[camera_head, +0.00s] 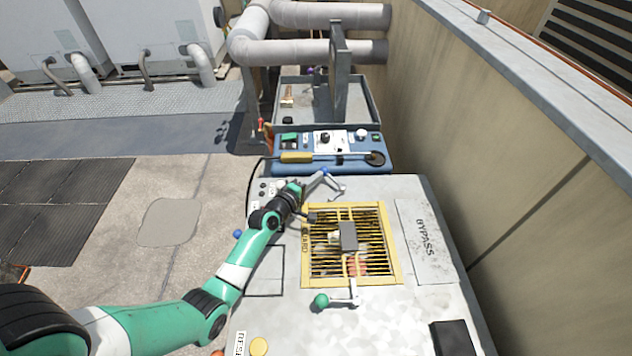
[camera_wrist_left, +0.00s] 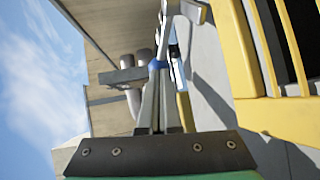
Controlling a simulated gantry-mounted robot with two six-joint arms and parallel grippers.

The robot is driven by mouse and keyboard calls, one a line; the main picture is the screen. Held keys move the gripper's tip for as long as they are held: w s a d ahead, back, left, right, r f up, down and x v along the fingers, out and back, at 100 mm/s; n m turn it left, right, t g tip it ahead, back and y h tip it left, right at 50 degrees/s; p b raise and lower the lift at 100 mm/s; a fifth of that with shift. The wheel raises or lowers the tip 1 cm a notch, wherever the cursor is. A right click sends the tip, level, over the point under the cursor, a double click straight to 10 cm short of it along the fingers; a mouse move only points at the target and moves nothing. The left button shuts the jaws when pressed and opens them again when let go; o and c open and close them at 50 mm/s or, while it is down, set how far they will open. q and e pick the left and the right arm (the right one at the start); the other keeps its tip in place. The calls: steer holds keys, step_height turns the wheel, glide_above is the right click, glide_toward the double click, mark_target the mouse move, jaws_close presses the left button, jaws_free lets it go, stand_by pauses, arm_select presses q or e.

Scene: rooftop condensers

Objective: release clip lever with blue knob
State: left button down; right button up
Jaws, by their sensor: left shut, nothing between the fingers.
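The clip lever's blue knob (camera_head: 324,171) is at the far edge of the grey panel, beyond the yellow guard frame. A pale bent lever (camera_head: 336,187) shows beside it. My left gripper (camera_head: 316,177) reaches in from the left, its fingertips right at the knob. In the left wrist view the grey fingers (camera_wrist_left: 157,73) are together and empty, and the blue knob (camera_wrist_left: 158,65) shows at their tips. I cannot tell whether they touch it. The fingers hide part of the knob and lever. My right gripper is out of view.
A yellow guard frame (camera_head: 393,245) surrounds a grille on the panel; it stands close in the left wrist view (camera_wrist_left: 240,60). A green-knobbed lever (camera_head: 321,300) is at the front. A tan wall (camera_head: 450,150) bounds the right.

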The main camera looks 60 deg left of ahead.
arm_select(q)
steer(key=shift+a, duration=0.1)
steer(key=shift+w+a+b, duration=0.45)
steer(key=shift+w+a, duration=0.55)
steer(key=shift+w, duration=0.3)
steer(key=shift+s+d+r+p, duration=0.25)
steer(key=shift+s+p, duration=0.1)
steer(key=shift+p, duration=0.15)
steer(key=p+v, duration=0.4)
steer(key=v, duration=0.6)
steer(key=shift+s+f, duration=0.1)
steer(key=shift+s+d, duration=0.1)
steer(key=shift+s, duration=0.2)
steer(key=shift+w, duration=0.1)
